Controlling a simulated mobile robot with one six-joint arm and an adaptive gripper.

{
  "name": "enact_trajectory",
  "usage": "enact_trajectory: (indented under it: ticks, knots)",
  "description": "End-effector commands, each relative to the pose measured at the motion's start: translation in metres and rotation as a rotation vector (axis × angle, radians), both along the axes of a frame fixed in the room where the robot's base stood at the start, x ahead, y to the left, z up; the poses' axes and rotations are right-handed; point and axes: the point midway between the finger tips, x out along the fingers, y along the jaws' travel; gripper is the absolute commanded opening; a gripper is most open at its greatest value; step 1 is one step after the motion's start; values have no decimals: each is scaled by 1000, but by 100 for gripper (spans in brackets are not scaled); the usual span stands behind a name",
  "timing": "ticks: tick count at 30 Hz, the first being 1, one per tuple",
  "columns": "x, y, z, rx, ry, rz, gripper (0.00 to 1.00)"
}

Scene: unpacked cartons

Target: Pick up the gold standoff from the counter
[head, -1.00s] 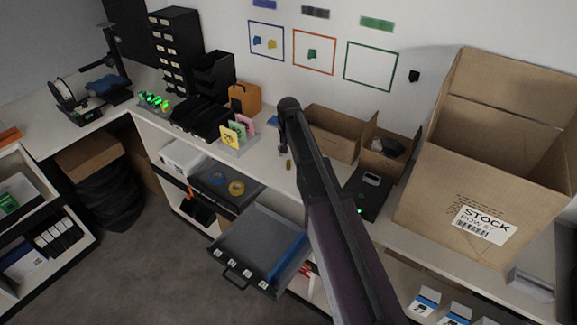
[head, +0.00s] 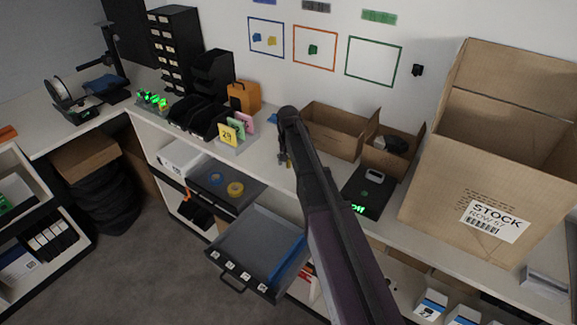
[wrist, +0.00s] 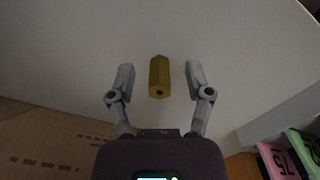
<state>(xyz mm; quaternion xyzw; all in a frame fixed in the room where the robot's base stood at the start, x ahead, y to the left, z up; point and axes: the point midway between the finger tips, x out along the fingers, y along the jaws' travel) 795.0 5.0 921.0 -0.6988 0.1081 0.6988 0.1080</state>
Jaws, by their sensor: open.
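The gold standoff (wrist: 158,77) is a small hexagonal bar with a dark hole in its near end. In the wrist view it shows against the pale counter (wrist: 70,50), between the two grey fingers of my gripper (wrist: 160,72). The fingers are spread, with a clear gap on each side of the standoff, and touch neither side. In the head view my gripper (head: 284,157) is low over the counter, left of the open carton. My arm and gripper hide most of the standoff there.
An open cardboard carton (head: 334,140) and a smaller one (head: 393,160) stand right of my gripper. A black scale (head: 366,196) is in front of them. Coloured cards (head: 233,131) stand to the left. An open drawer (head: 245,243) juts out below the counter.

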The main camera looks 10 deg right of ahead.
Motion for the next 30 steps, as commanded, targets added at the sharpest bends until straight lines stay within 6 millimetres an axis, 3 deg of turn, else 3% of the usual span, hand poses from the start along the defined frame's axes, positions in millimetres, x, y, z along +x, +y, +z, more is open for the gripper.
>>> enact_trajectory:
  ticks: [15,17,22,30]
  knots:
    - [0,0,0,0,0,0,66]
    - [0,0,0,0,0,0,54]
    - [0,0,0,0,0,0,3]
    - [0,0,0,0,0,0,0]
